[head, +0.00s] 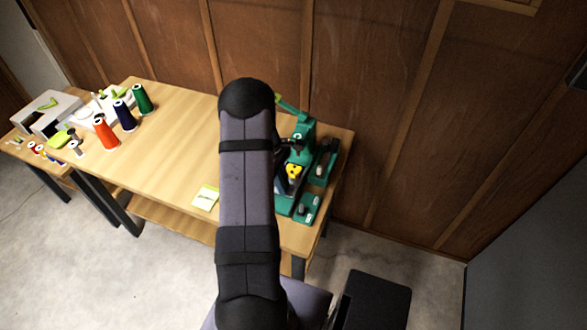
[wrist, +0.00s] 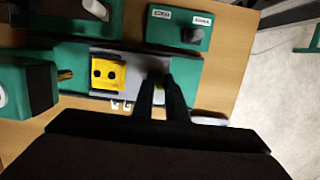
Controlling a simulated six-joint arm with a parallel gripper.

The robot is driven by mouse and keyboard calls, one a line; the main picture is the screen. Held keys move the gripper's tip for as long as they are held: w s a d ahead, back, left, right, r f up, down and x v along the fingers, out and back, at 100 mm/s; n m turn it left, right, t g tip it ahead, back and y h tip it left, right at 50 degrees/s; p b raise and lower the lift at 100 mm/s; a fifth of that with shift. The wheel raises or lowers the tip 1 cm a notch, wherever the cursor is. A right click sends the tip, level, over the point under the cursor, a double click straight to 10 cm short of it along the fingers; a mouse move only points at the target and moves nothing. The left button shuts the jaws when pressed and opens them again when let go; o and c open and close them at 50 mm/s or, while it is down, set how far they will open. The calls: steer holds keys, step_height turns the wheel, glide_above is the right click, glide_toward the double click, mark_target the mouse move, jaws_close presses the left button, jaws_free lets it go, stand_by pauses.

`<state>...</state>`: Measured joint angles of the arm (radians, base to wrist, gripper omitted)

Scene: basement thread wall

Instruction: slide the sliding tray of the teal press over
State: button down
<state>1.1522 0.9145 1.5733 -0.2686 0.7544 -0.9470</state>
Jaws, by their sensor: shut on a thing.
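The teal press (head: 301,138) stands at the right end of the wooden table, partly hidden behind my arm in the head view. In the wrist view its teal base (wrist: 70,52) runs across the top left. Its grey sliding tray (wrist: 132,88) carries a yellow block (wrist: 107,73) with two dark round holes. The yellow block also shows in the head view (head: 294,172). My gripper (wrist: 161,84) is shut on a part of the tray just right of the yellow block. A small bit of yellow-green shows between the fingers, which hide most of the held part.
A teal control box (wrist: 178,27) with two labels and a dark knob stands beside the tray. Orange (head: 105,133), blue and green thread cones stand far left. The table's middle is clear.

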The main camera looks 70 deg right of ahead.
steer(key=shift+a+p, duration=0.75)
steer(key=shift+a, duration=2.75)
steer(key=c, duration=1.8)
jaws_free()
steer(key=shift+a, duration=0.1)
steer(key=shift+o, duration=0.2)
step_height(320, 180, up, 6)
steer(key=p, duration=0.5)
step_height(320, 180, up, 4)
steer(key=p, duration=0.3)
steer(key=shift+p, duration=0.35)
